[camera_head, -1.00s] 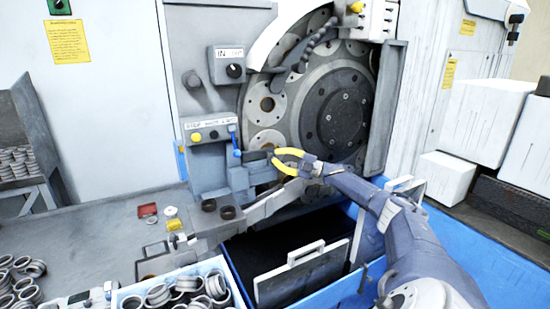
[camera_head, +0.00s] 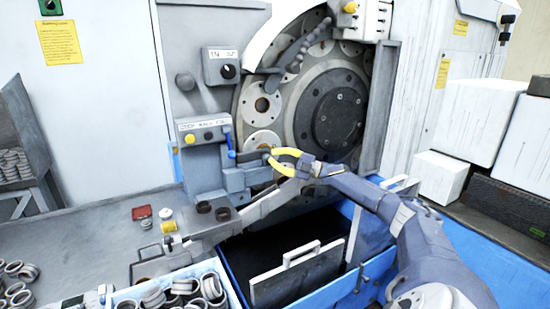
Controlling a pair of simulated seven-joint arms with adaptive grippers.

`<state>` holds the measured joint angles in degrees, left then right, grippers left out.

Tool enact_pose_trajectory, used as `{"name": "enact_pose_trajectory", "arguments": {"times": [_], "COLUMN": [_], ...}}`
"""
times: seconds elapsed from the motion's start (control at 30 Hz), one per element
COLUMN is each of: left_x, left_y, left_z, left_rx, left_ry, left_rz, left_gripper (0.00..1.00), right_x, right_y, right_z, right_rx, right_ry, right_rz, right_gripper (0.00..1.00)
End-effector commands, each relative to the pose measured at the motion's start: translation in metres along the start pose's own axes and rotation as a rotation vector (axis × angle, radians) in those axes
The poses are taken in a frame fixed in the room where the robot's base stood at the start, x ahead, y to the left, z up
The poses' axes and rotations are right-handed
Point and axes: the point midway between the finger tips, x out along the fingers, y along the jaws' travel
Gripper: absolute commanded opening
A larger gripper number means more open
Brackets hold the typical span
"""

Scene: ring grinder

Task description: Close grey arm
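A grey ring grinder fills the middle of the view, with a large grinding wheel (camera_head: 333,117). A grey arm (camera_head: 235,180) sits low at the wheel's left, with a short dark grey bar (camera_head: 252,156) on top. A dark ribbed grey arm (camera_head: 296,56) slants across the wheel's upper part; I cannot tell which arm the task names. My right gripper (camera_head: 271,159) has its yellow fingers spread, tips pointing left at the right end of the short bar. Whether they touch it is unclear. My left gripper is out of view.
A control box (camera_head: 203,133) with a blue lever stands left of the gripper. Below is a blue bin (camera_head: 235,270) with a grey handled plate (camera_head: 300,272). A white tray (camera_head: 120,296) of rings is at the front. White boxes (camera_head: 465,130) stand at the right.

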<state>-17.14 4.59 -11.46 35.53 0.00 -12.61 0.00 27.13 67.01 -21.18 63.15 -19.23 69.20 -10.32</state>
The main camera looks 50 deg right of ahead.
Motion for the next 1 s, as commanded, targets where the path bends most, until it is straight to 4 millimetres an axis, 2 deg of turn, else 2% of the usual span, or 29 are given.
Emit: {"name": "enact_pose_trajectory", "arguments": {"times": [0.6, 1.0], "left_x": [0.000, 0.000], "left_y": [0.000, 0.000], "left_z": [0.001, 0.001], "left_rx": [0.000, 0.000], "left_ry": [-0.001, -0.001], "left_rz": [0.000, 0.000], "left_gripper": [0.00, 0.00], "right_x": [-0.055, -0.072], "right_y": [0.012, 0.015], "right_z": [0.038, 0.049], "right_rx": [0.000, 0.000], "right_ry": [-0.001, 0.001], "right_rz": [0.002, 0.000], "right_gripper": [0.00, 0.00]}}
